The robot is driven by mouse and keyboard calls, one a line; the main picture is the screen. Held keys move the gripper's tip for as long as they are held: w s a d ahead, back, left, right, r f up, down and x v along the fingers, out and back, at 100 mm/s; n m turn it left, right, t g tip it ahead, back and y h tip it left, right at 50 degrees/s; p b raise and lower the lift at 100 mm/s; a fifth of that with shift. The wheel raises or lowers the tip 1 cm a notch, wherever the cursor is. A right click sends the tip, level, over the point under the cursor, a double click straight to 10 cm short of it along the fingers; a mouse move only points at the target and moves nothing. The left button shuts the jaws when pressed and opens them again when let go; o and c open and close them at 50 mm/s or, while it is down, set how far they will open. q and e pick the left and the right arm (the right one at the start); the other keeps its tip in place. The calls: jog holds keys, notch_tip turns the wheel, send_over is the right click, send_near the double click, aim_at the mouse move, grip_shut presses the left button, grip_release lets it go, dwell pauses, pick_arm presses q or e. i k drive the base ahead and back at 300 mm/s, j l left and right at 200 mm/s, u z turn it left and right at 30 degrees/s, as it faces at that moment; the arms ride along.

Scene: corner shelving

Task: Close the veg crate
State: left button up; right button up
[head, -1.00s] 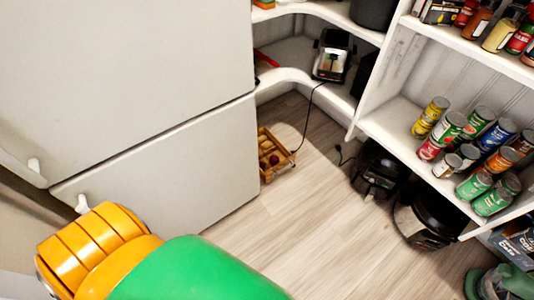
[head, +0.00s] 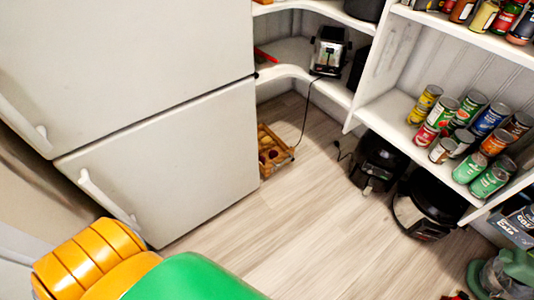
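A small wooden crate (head: 285,156) with round vegetables in it stands on the floor in the corner, just right of the fridge. The fridge hides its left part. Its inside shows from above; I cannot make out a lid. An orange and green part of my own arm fills the bottom left, well apart from the crate. Neither gripper's fingers show in the head view.
A white fridge (head: 160,80) stands at the left. Shelves with cans (head: 470,135) stand at the right. A toaster (head: 328,52) sits on the corner shelf, its cord hanging near the crate. Black appliances (head: 425,205) stand on the floor at right. The middle floor (head: 290,225) is clear.

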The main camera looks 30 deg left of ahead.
aim_at(266, 148)
jog(key=i+l+u, duration=0.1)
jog(key=i+u, duration=0.25)
jog(key=i, duration=0.2)
jog(key=i+l+u, duration=0.2)
jog(key=i+u, duration=0.2)
jog(key=i, duration=0.15)
jog(key=i+l+u, duration=0.35)
jog(key=i+l, duration=0.05)
jog(key=i, duration=0.1)
